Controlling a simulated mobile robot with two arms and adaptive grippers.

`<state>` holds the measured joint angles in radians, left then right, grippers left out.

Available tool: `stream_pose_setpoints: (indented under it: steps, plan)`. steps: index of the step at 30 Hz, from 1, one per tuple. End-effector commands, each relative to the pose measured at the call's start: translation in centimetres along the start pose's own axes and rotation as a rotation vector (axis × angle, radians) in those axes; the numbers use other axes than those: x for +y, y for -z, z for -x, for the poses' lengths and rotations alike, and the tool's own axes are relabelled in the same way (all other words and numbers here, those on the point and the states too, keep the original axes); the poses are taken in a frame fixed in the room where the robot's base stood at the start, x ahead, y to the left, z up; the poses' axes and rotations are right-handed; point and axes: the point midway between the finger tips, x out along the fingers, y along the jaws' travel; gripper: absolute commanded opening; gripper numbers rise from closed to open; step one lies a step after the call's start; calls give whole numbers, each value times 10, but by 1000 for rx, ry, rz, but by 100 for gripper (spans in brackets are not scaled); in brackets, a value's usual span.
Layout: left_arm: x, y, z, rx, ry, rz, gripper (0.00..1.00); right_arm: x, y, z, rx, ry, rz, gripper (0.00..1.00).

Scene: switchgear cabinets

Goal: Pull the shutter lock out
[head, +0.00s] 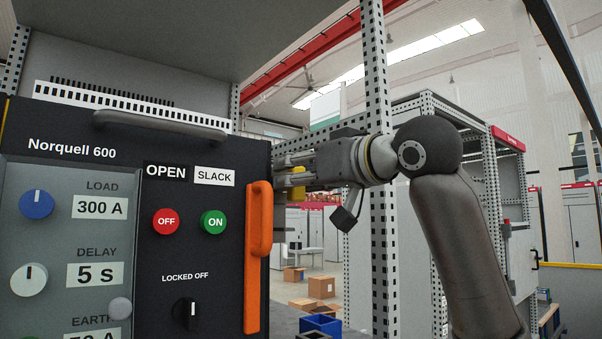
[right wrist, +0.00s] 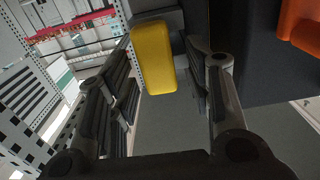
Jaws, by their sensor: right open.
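A yellow block-shaped handle, which I take to be the shutter lock (head: 298,182), shows at the right side of the dark Norquell 600 panel (head: 215,262), partly hidden by my gripper. Whether a finger touches the handle I cannot tell. My left gripper is not in view.
An orange handle (head: 257,260) stands upright on the panel's right edge, just left of my gripper. A perforated metal post (head: 378,240) rises close by my right wrist. A grey bar handle (head: 160,125) crosses the panel top. Boxes (head: 321,287) lie on the floor behind.

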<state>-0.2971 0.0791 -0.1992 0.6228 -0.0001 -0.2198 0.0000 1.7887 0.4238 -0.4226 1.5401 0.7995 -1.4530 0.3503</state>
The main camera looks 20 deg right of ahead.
Motion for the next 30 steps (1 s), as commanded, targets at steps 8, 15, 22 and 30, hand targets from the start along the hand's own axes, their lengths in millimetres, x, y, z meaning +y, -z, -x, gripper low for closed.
stream_pose_setpoints:
  steps: [8,15,22,30]
  plan:
    - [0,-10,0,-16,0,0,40,0,0,0,0,0,0,13]
    - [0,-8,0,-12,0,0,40,0,0,0,1,0,0,0]
    - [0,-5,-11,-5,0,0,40,0,-1,25,5,-1,1,0]
    - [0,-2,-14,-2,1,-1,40,0,0,43,2,0,1,0]
